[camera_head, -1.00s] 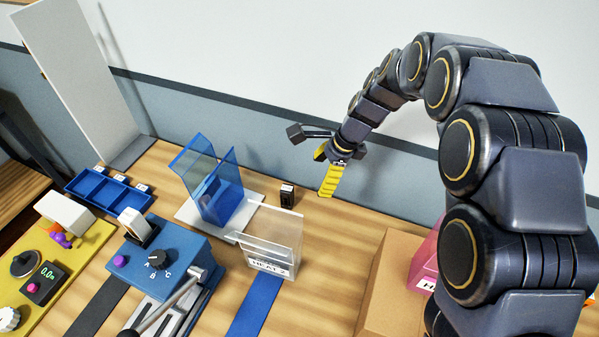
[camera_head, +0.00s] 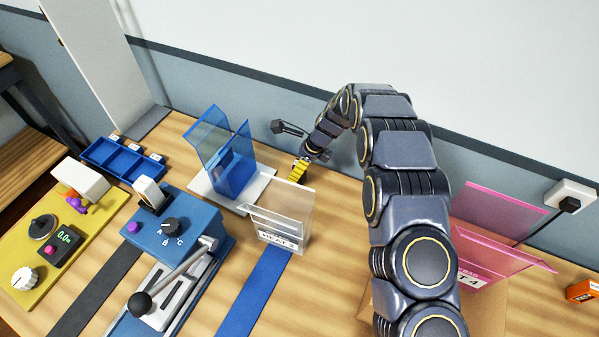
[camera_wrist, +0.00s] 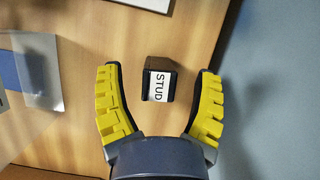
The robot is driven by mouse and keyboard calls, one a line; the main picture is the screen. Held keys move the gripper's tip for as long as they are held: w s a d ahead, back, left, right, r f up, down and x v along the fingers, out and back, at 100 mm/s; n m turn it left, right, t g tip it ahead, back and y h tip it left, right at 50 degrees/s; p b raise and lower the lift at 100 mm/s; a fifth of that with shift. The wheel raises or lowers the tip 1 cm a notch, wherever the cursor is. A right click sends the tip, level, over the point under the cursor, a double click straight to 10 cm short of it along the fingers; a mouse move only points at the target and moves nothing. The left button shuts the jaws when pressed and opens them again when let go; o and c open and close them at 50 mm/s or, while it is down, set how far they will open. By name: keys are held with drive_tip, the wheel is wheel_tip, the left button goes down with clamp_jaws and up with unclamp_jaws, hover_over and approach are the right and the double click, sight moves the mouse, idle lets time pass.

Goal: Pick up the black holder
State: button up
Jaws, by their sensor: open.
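The black holder (camera_wrist: 157,82) is a small dark block with a white label reading "STUD". In the wrist view it sits on the wooden table between the two yellow-padded fingers of my gripper (camera_wrist: 160,72). The fingers are spread wide, with a gap on each side of the holder. In the head view my gripper (camera_head: 300,171) is low over the table near the back wall, and one yellow finger pad shows. I cannot make out the holder in the head view; the gripper seems to hide it.
A blue bin (camera_head: 234,176) on a white base stands left of my gripper. A clear holder (camera_head: 283,218) stands in front. A pink holder (camera_head: 492,262) is at the right. The grey wall (camera_wrist: 271,90) is close beside the right finger.

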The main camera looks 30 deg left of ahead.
drive_tip(key=shift+x, duration=0.9)
drive_tip(key=shift+d, duration=0.1)
clamp_jaws()
drive_tip(key=shift+r, duration=0.1)
